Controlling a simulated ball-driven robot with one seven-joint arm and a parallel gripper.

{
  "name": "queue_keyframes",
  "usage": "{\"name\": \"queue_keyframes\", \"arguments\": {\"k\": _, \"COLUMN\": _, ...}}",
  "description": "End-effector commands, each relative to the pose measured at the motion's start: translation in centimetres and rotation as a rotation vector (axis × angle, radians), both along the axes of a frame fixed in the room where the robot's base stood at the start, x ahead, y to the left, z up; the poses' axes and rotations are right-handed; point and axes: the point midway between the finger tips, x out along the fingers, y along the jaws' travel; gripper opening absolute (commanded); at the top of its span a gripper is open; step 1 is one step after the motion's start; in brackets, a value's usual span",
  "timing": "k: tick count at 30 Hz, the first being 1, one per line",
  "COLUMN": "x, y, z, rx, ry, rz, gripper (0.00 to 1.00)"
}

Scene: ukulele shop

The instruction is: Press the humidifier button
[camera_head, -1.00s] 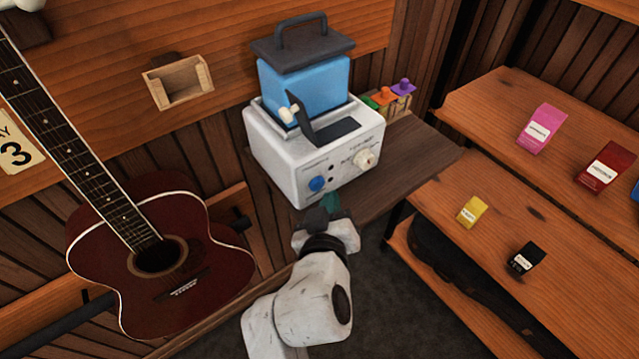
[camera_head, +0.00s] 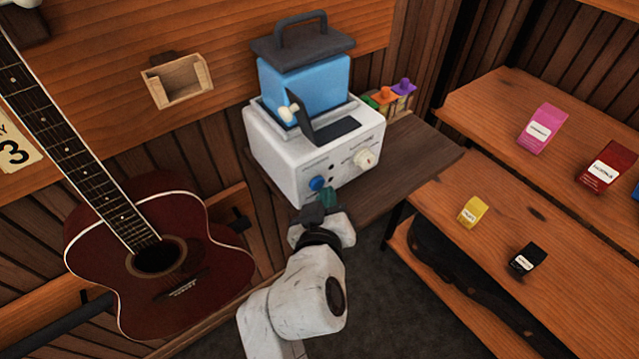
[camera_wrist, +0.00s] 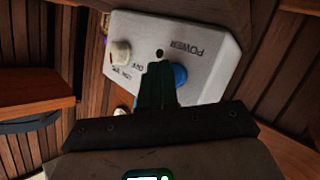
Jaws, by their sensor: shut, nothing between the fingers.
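The humidifier (camera_head: 300,150) is a white box with a blue tank (camera_head: 305,85) and a dark handled lid, standing on a wooden shelf. My gripper (camera_head: 323,198) is just below the blue button in the head view, close to the front panel. In the wrist view the shut fingers (camera_wrist: 157,80) reach over the panel, and the blue button (camera_wrist: 180,74) shows right beside them, partly hidden. I cannot tell whether they touch it.
A red guitar (camera_head: 165,250) hangs at the left. A wooden shelf unit (camera_head: 480,130) with small boxes is at the right. The shelf (camera_head: 405,160) right of the humidifier is bare.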

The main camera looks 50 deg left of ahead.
Motion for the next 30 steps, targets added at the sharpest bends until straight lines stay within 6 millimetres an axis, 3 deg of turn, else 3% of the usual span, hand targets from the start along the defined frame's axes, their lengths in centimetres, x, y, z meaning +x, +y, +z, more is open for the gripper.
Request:
{"name": "queue_keyframes", "arguments": {"k": 21, "x": 0.04, "y": 0.79, "z": -0.04, "rx": -0.001, "ry": -0.001, "rz": 0.000, "gripper": 0.00}}
{"name": "queue_keyframes", "arguments": {"k": 30, "x": 0.02, "y": 0.24, "z": 0.10, "rx": 0.000, "ry": 0.000, "rz": 0.000, "gripper": 0.00}}
